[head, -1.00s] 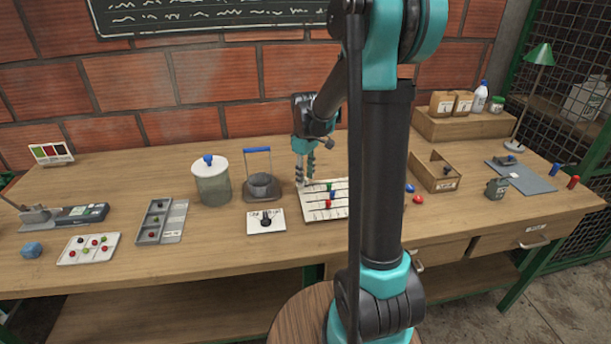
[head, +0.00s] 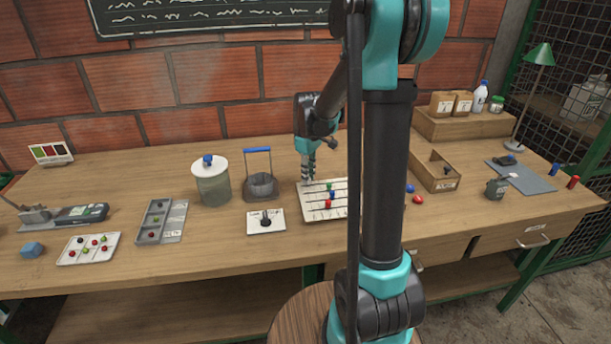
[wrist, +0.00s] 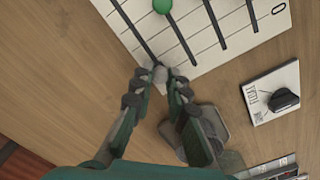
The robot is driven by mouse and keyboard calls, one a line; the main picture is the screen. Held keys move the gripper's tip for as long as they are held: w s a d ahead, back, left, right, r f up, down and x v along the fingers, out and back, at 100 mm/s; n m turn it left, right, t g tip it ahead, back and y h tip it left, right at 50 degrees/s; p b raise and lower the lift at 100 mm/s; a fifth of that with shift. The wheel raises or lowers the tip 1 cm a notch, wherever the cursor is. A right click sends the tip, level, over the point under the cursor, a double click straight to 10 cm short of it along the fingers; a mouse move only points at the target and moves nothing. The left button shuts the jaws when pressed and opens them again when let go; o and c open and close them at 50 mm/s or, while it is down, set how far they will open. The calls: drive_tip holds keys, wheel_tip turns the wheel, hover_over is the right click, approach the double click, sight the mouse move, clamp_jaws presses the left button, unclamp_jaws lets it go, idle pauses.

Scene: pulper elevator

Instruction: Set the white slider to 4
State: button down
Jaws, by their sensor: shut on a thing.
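The slider board (head: 311,210) is a white panel with several dark slots, left of my arm column in the head view. It fills the top of the wrist view (wrist: 210,35). Green (head: 329,186), blue (head: 332,195) and red (head: 328,203) knobs sit on its slots; the green one also shows in the wrist view (wrist: 162,6). My gripper (head: 308,181) is at the board's back left corner. In the wrist view its fingertips (wrist: 160,76) are shut on the whitish slider knob (wrist: 158,71) at the slot's near end. The fingers partly hide this knob.
A small white panel with a black knob (head: 265,220) lies left of the board.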

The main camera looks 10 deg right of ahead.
drive_tip(key=d, duration=0.8)
drive_tip(key=shift+d, duration=0.3)
drive_tip(key=c, duration=1.5)
unclamp_jaws()
drive_tip(key=shift+o, duration=0.2)
wheel_tip(320, 180, up, 12)
drive_tip(key=shift+s, duration=0.1)
